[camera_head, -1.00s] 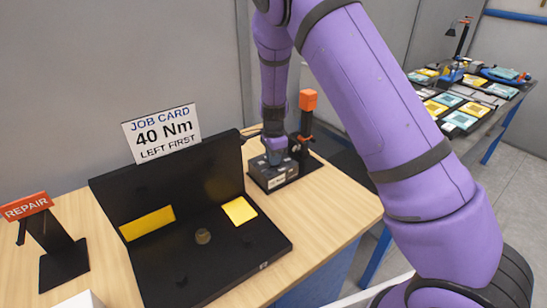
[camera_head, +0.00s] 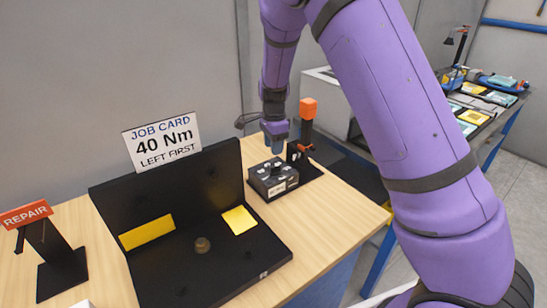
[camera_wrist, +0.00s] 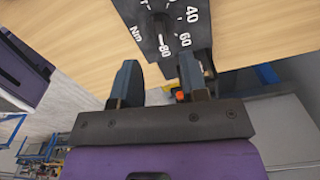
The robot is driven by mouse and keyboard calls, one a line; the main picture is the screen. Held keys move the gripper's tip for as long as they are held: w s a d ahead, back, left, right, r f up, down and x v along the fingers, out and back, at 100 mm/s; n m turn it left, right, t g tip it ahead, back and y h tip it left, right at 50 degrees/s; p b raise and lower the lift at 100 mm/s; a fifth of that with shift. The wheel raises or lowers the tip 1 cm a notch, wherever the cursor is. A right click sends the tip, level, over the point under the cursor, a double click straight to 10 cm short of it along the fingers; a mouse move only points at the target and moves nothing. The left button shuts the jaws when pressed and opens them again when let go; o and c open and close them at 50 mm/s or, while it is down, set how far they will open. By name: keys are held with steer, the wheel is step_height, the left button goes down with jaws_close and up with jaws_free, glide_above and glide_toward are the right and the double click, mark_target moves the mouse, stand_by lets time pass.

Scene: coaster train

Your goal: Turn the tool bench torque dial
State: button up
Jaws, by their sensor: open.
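The torque dial box (camera_head: 272,180) is a black block with white markings on the right part of the wooden bench. In the wrist view its dark face (camera_wrist: 180,45) shows Nm, 40, 60 and 80. A dark knob (camera_wrist: 160,24) sits among these marks; its pointer direction is too unclear to tell. My gripper (camera_head: 277,146) is above the back of the box, pointing down. In the wrist view my gripper (camera_wrist: 160,75) is open, with nothing between its fingers, and the knob appears beyond the fingertips. The job card (camera_head: 162,142) reads 40 Nm, LEFT FIRST.
A black tray (camera_head: 215,265) with yellow patches lies left of the dial box. A black stand with an orange top (camera_head: 307,108) rises close to my gripper on the right. A REPAIR sign (camera_head: 27,214) stands far left. Bare wood (camera_head: 335,205) lies at the bench's right front.

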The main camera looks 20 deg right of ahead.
steer(key=shift+r, duration=1.35)
steer(key=s+d+r+n+t+y, duration=0.1)
steer(key=s+d+r+n, duration=0.25)
steer(key=s+r, duration=0.55)
steer(key=s+d+r+n+t+y, duration=0.1)
steer(key=s+d+r+n, duration=0.1)
steer(key=s+r+n, duration=0.5)
steer(key=s+d+r+n+t+h, duration=0.1)
steer(key=s+r+n, duration=0.2)
steer(key=s, duration=0.7)
steer(key=s+d+r+n+t+h, duration=0.1)
steer(key=s+r+n+t, duration=0.1)
steer(key=s, duration=0.9)
step_height(320, 180, up, 2)
steer(key=shift+s+n, duration=0.3)
steer(key=shift+n, duration=0.15)
